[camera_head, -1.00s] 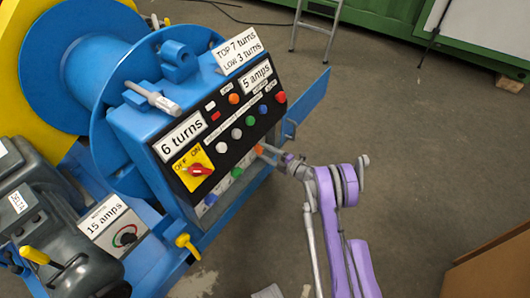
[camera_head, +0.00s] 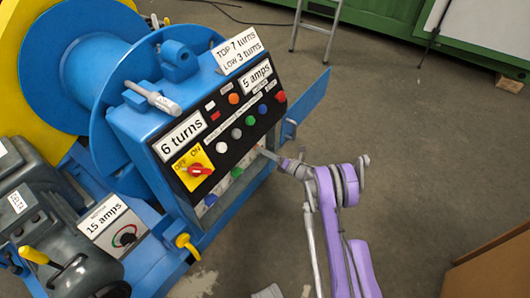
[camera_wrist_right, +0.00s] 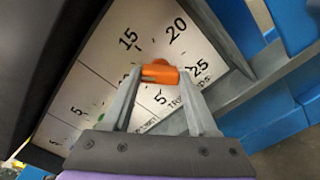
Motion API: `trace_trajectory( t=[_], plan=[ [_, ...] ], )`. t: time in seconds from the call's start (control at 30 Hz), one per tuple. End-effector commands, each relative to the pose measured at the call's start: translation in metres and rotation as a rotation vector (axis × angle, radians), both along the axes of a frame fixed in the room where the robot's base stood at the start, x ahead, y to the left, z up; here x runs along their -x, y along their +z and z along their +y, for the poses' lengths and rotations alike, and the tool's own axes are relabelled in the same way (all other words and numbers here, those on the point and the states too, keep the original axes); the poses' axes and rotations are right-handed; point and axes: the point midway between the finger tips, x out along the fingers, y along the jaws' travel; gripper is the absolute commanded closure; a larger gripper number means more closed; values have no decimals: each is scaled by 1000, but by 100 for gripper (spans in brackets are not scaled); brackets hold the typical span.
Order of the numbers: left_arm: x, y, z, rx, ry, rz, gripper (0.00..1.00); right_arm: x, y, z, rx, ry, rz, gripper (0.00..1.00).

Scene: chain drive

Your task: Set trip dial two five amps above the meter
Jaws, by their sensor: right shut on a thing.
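The trip dial is an orange knob (camera_wrist_right: 160,72) on a white scale plate (camera_wrist_right: 88,62), seen in the right wrist view. The numbers 15, 20 and 25 stand around the knob, with 5s lower down. The 25 is just right of the knob; I cannot tell which mark it points to. My right gripper (camera_wrist_right: 158,74) is shut on the knob; in the head view the gripper (camera_head: 262,153) reaches the panel's lower right and hides the knob. The panel meter (camera_head: 257,77) reads 5 amps. My left gripper is not in view.
The black control panel (camera_head: 233,150) also holds a 6 turns readout (camera_head: 181,136), coloured buttons and a red switch (camera_head: 199,170) on a yellow plate. A plate (camera_head: 102,217) at lower left reads 15 amps. A blue flap (camera_head: 308,100) stands right of the panel.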

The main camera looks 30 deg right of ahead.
Motion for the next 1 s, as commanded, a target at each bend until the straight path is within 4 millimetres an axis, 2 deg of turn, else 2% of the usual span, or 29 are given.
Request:
trace_trajectory(
  t=[0.5, 1.0],
  plan=[
    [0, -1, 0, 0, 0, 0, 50, 1, -1, 0, 365, 2, -149, 96],
    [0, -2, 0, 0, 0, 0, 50, 1, -1, 0, 463, 2, -190, 96]
  ],
)
